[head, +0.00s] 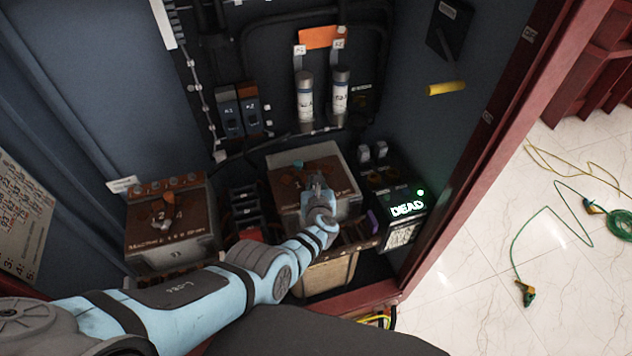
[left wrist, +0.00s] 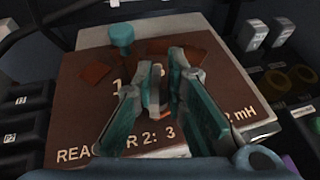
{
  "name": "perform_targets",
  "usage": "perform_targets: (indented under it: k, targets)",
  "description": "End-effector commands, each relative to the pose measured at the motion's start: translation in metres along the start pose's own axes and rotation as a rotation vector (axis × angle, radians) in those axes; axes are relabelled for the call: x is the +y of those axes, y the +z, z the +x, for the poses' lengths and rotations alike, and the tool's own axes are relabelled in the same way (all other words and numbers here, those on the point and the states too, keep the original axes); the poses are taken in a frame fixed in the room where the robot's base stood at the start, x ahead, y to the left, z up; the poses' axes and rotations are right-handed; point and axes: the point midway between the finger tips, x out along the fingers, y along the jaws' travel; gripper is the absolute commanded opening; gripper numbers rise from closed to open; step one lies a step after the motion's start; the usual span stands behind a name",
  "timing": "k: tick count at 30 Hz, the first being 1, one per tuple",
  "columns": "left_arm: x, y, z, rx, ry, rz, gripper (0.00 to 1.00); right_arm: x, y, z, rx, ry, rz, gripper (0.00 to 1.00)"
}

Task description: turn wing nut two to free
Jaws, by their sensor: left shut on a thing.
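The reactor 2 box (head: 285,205) has a brown top plate with printed numbers and "REACTOR 2" lettering, which shows in the left wrist view (left wrist: 75,120). My left gripper (head: 317,182) is over the middle of this plate, coming from the front. In the left wrist view its two teal-and-grey fingers (left wrist: 166,75) are closed around a small grey piece, apparently the wing nut (left wrist: 153,92). The fingers hide most of it, so I cannot tell its angle. A teal knob (left wrist: 122,36) stands upright on the plate, left of the fingers. My right gripper is out of view.
A second reactor box (head: 170,225) with its own wing nut stands at the left. A black unit lit "DEAD" (head: 405,210) stands close on the right. Two fuses (head: 305,98) are behind. A tan bin (head: 327,275) is in front, below my arm.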

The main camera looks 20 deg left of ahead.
Motion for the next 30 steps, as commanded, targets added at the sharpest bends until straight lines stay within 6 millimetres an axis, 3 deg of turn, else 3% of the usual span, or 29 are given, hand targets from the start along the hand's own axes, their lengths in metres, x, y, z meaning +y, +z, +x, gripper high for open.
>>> perform_targets:
  k: [2,3,6,22,28,30]
  targets:
    - [0.004,-0.001,0.001,0.000,0.008,0.003,0.00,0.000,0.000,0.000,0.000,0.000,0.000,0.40]
    - [0.004,-0.001,0.001,0.001,0.008,0.003,0.14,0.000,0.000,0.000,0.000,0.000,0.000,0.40]
    - [0.004,-0.002,0.001,0.001,0.007,0.003,0.27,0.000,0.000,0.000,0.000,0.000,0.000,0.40]
    - [0.001,0.000,0.000,0.000,-0.013,0.007,0.27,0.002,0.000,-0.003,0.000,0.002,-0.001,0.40]
    - [0.003,0.003,-0.001,-0.004,-0.187,0.078,0.27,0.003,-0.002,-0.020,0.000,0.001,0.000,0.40]
    - [0.003,-0.002,0.002,-0.006,-0.278,0.111,0.27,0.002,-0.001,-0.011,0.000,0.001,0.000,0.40]
